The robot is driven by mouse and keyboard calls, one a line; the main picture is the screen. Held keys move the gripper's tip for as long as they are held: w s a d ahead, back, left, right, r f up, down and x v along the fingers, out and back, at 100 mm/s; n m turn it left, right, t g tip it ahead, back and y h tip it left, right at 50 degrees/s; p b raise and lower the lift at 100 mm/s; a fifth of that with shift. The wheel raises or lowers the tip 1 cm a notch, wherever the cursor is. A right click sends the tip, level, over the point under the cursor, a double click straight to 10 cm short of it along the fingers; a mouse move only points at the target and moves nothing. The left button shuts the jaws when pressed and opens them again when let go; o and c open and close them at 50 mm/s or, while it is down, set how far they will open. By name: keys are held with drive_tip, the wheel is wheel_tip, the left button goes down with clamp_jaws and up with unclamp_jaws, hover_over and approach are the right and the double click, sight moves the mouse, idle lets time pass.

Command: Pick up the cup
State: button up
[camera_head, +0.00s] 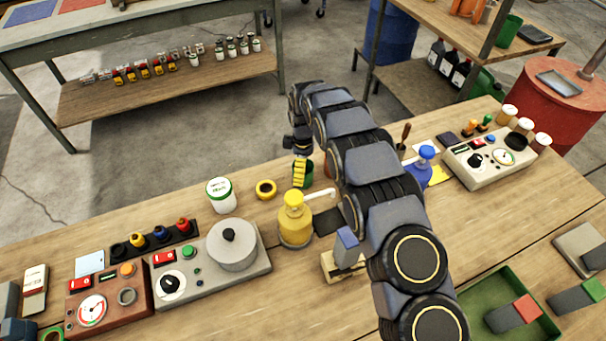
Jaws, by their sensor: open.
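A dark green cup-like container (309,174) stands on the wooden workbench, in the middle of its far side. It is partly hidden by a yellow ribbed piece (299,173), and I cannot tell if that piece belongs to my gripper. My gripper (298,152) is over the container, pointing down. Its fingers are mostly hidden or too small to make out. It is open, and I see nothing held in it. A white tub with a green label (221,196) stands to the left, apart from my gripper.
A blue bottle (421,170) is right of my arm. Instrument boxes (205,310) fill the left; a green tray (470,301) lies front right.

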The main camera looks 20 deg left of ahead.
wheel_tip(320, 180, down, 3)
drive_tip(key=shift+s+f, duration=0.1)
drive_tip(key=shift+f, duration=0.1)
drive_tip(key=c, duration=1.1)
drive_tip(key=shift+r, duration=0.2)
drive_tip(key=shift+c, duration=0.2)
